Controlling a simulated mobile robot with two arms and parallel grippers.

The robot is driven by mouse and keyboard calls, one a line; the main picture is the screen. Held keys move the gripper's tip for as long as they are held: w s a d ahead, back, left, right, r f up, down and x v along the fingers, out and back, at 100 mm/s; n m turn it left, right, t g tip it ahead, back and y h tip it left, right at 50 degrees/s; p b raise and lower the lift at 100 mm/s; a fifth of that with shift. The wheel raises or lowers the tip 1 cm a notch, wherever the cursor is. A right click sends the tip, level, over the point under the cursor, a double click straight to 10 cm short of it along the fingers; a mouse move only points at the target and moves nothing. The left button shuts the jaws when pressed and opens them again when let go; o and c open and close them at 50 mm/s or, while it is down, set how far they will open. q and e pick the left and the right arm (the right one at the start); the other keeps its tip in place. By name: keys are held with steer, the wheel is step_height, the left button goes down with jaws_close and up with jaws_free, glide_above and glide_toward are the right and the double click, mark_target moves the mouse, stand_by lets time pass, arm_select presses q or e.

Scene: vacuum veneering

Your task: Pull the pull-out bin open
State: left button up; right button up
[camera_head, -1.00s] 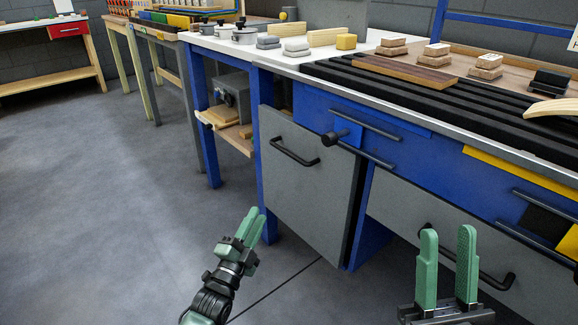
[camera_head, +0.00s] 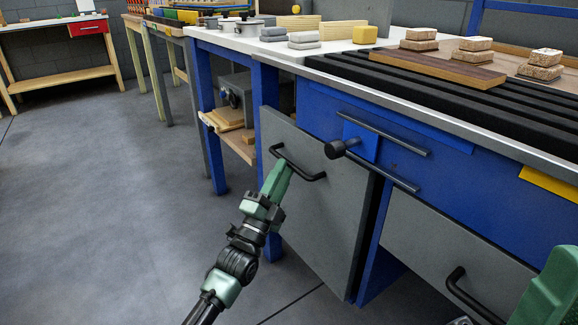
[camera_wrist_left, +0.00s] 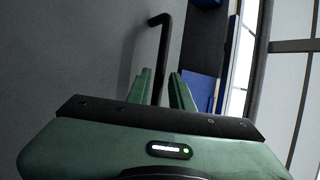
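The pull-out bin has a grey front panel (camera_head: 310,215) under the left part of the blue bench, with a dark gap along its right edge. Its black bar handle (camera_head: 306,176) is near the top. My left gripper (camera_head: 280,172) is at the left part of this handle. In the left wrist view, the handle (camera_wrist_left: 163,50) runs between the two green fingers of my left gripper (camera_wrist_left: 162,92), which stand apart on either side of it. I cannot see contact. My right gripper (camera_head: 550,290) is cut off at the lower right, so its opening is hidden.
A black knob (camera_head: 337,149) and long bar handles (camera_head: 385,133) stick out from the blue drawer front right of the bin. A grey drawer (camera_head: 440,240) is at the lower right. Wood blocks (camera_head: 482,52) lie on the benchtop. The floor (camera_head: 110,220) at left is clear.

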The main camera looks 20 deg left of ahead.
arm_select(q)
steer(key=shift+b+x, duration=0.35)
steer(key=shift+x, duration=1.25)
steer(key=shift+f, duration=0.1)
jaws_close()
